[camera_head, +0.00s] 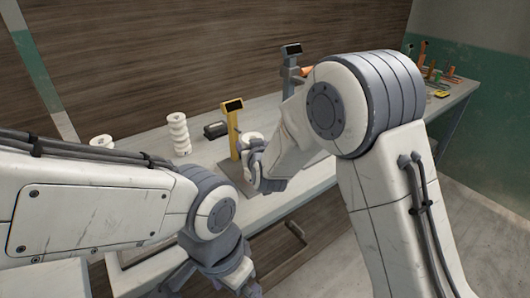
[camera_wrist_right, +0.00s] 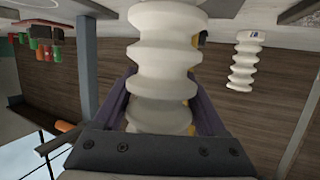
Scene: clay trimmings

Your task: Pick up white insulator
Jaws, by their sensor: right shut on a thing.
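My right gripper (camera_head: 256,166) is shut on a white ribbed insulator (camera_wrist_right: 165,65), which fills the middle of the right wrist view between the fingers. In the head view only a small white part of it (camera_head: 250,138) shows; the hand hides the rest. A second white ribbed insulator (camera_head: 179,134) stands upright on the bench, left of the yellow device; it also shows in the right wrist view (camera_wrist_right: 244,62). Another white piece (camera_head: 102,141) is mostly hidden behind my left arm. My left gripper (camera_head: 240,283) is low in front of the bench, its fingers unclear.
A yellow device with a dark display (camera_head: 233,130) and a flat base stands just behind my right gripper. A small black object (camera_head: 215,130) lies beside it. A grey device (camera_head: 291,66) stands farther back. Several coloured items (camera_head: 432,72) are at the bench's far right end.

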